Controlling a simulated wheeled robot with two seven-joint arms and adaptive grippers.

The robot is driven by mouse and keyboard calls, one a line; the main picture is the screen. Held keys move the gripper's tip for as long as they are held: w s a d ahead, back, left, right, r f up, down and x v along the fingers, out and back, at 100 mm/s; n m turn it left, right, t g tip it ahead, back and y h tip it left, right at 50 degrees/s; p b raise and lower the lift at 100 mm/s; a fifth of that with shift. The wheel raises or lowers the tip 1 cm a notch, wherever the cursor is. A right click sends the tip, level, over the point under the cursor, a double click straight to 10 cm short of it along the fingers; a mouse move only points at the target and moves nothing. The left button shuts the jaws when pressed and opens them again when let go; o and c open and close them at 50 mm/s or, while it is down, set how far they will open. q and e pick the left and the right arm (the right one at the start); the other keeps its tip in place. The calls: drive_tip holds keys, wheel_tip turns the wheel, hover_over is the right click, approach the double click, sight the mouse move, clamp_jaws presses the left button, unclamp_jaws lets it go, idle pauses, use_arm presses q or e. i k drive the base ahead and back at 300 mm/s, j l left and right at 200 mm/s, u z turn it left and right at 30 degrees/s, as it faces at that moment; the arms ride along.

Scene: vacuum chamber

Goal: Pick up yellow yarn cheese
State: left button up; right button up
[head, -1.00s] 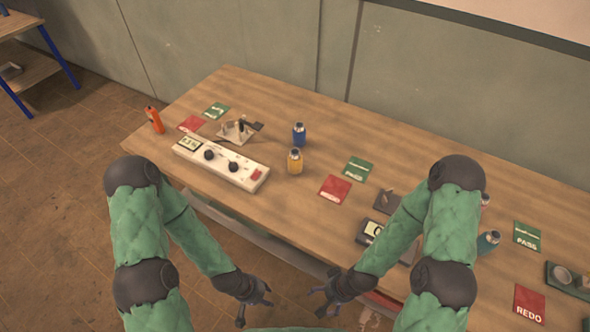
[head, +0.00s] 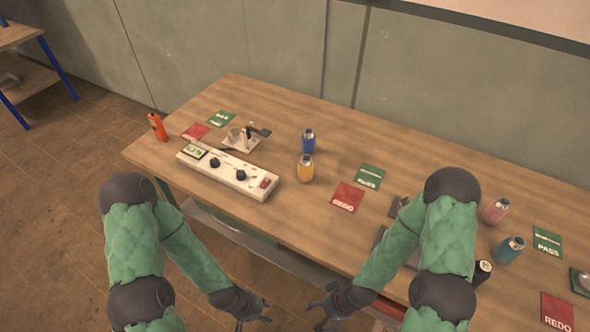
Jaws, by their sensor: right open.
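No yellow yarn cheese can be made out in the head view. The only plainly yellow thing is a small yellow bottle (head: 305,170) with a grey cap. It stands upright on the wooden table (head: 290,215), in front of a blue bottle (head: 308,142). My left gripper (head: 253,321) is low in front of the table's near edge, with its fingers spread and nothing between them. My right gripper (head: 315,316) is also in front of the near edge, open and empty. Both are well apart from the bottles.
A white control box (head: 228,172) with knobs lies left of the yellow bottle. Pink (head: 495,211) and teal (head: 508,250) bottles stand right.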

sight(305, 165)
drive_tip(key=i+j, duration=0.1)
drive_tip(key=j, duration=0.45)
drive_tip(key=i+j, duration=0.1)
drive_tip(key=j, duration=0.45)
drive_tip(key=i+j, duration=0.1)
drive_tip(key=j, duration=0.5)
